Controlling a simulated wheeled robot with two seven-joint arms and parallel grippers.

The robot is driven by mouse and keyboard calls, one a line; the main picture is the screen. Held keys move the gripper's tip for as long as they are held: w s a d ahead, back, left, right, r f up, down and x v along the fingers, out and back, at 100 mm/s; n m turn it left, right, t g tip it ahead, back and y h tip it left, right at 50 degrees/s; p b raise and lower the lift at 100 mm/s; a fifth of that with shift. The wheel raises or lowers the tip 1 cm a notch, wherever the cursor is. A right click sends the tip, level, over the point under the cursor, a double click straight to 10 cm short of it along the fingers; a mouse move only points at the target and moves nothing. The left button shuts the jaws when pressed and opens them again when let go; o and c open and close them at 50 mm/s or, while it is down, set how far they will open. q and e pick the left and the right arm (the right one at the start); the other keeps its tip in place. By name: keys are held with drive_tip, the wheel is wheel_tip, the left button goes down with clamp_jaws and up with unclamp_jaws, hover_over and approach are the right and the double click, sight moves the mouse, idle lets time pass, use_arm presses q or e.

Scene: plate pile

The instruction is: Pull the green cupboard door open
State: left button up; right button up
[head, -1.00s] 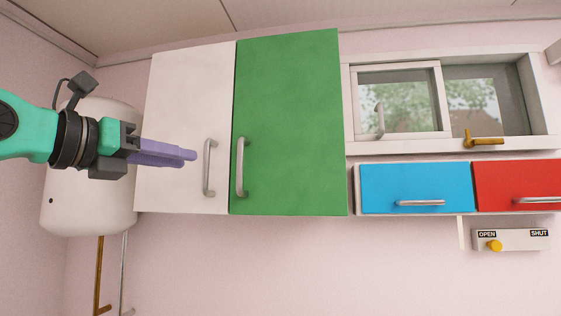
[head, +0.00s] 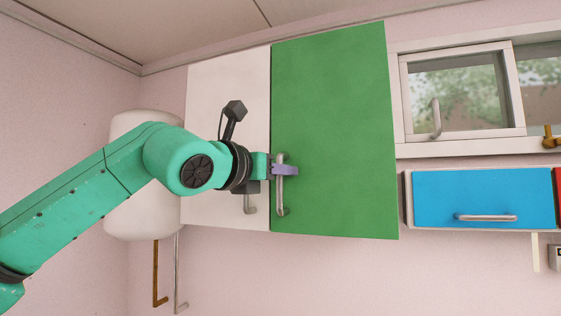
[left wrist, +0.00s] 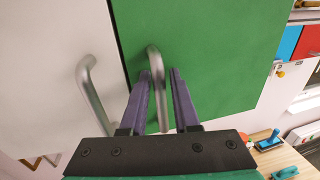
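The green cupboard door (head: 335,120) is shut, flush beside the white door. Its upright metal handle (head: 281,205) is near the door's lower left edge. My left gripper (head: 285,170) is at the upper part of this handle. In the left wrist view, the purple fingers of my left gripper (left wrist: 160,78) are apart, one on each side of the green door's handle (left wrist: 156,62). A small gap shows on the right finger's side; contact with the left finger cannot be told. My right gripper is not in view.
The white door (head: 228,95) with its own handle (left wrist: 90,90) is just left. A white rounded tank (head: 135,215) hangs further left. A blue drawer (head: 480,197) and a window (head: 455,90) are to the right. A wooden counter (left wrist: 285,158) lies below right.

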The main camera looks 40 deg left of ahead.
use_arm(q)
drive_tip(key=shift+s+a, duration=0.15)
clamp_jaws()
idle(1.3)
